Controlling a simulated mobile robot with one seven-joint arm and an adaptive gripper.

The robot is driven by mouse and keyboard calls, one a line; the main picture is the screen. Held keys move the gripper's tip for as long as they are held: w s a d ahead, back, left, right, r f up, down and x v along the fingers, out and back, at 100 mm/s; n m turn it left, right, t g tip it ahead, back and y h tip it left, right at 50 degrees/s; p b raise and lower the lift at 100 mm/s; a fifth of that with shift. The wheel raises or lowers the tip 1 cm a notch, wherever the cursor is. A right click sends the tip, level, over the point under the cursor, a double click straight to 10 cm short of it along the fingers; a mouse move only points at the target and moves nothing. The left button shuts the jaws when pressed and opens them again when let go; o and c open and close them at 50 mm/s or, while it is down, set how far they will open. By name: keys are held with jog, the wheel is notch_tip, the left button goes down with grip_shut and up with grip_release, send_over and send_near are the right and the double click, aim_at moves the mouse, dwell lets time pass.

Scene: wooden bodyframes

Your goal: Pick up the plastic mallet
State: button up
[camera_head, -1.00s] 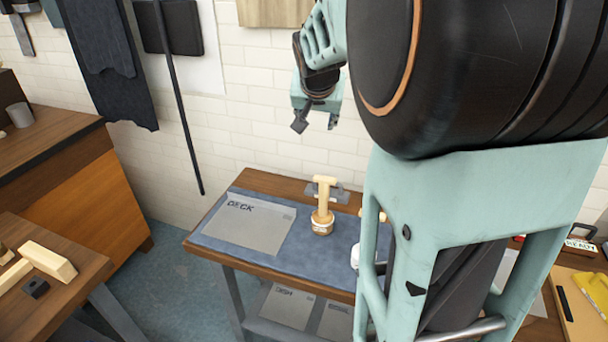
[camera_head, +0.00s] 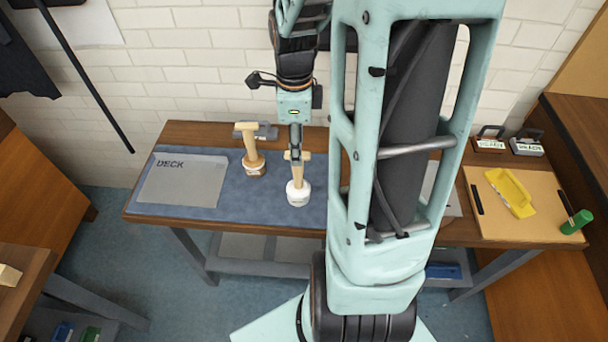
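The white-based mallet (camera_head: 298,192), which I take to be the plastic one, stands upright on the blue mat of the workbench, its pale wooden handle pointing up. A second mallet (camera_head: 255,165), with a brown base and a pale wooden handle, stands to its left. My gripper (camera_head: 296,154) points down at the top of the white-based mallet's handle and overlaps it in the picture. The fingers are small and seen edge-on, so I cannot tell whether they are around the handle or shut on it.
A grey sheet marked DECK (camera_head: 183,181) lies on the mat's left side. A grey metal tool (camera_head: 266,131) lies behind the mallets. To the right, a board (camera_head: 490,213) bears a yellow tool (camera_head: 511,193) and a green-capped item (camera_head: 576,222). My arm hides the bench's middle right.

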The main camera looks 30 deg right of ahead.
aim_at(298, 176)
jog(key=shift+s+d+f+m, duration=0.15)
jog(key=shift+d+f+m, duration=0.05)
jog(key=shift+d+m, duration=0.15)
jog(key=shift+a+f+p, duration=0.2)
jog(key=shift+f, duration=2.5)
jog(key=shift+a+f+p, duration=0.15)
jog(key=shift+f+p, duration=0.05)
jog(key=shift+f, duration=2.5)
grip_shut()
